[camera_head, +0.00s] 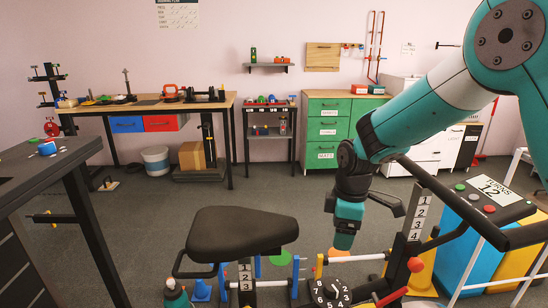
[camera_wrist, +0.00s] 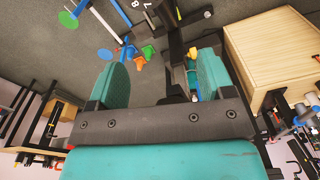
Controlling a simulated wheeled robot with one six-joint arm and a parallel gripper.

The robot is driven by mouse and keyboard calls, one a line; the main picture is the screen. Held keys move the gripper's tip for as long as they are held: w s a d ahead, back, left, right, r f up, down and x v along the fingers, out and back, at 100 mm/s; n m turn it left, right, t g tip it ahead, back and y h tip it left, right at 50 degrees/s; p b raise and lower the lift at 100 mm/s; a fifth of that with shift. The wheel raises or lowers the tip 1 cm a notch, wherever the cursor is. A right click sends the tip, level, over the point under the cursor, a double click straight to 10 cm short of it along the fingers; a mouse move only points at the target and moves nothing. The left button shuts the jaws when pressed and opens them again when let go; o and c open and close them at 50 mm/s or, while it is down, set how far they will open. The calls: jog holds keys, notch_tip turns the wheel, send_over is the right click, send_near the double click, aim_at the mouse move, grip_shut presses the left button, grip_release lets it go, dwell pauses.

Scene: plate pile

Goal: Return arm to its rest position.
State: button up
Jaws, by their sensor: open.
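My teal arm comes in from the top right of the head view and bends down at the wrist. My gripper (camera_head: 343,240) hangs pointing down, right of the black exercise-machine seat (camera_head: 242,232) and left of the machine's console. In the wrist view my gripper (camera_wrist: 160,62) shows two teal fingers spread wide apart. No object is held between them; a dark post and the grey floor show behind the gap. No pile of plates can be made out in either view.
The exercise machine's console (camera_head: 488,208) and black handlebar lie close to the right of the arm. A dark desk (camera_head: 40,172) stands at the left. A green drawer cabinet (camera_head: 328,132) and a workbench (camera_head: 150,104) line the back wall. Open grey floor lies between.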

jog(key=s+a+r+m+y+p, duration=0.1)
jog(key=s+r+m, duration=0.1)
jog(key=s+r, duration=0.4)
jog(key=s+a+r+m+y+p, duration=0.1)
jog(key=s+r, duration=0.5)
jog(key=s, duration=0.6)
jog(key=s+a+r+m+y+p, duration=0.1)
jog(key=s+r+m+p, duration=0.2)
jog(key=s, duration=0.6)
notch_tip(320, 180, up, 4)
jog(key=shift+s+a+f+m, duration=0.15)
jog(key=shift+s+m, duration=0.1)
jog(key=shift+m, duration=0.75)
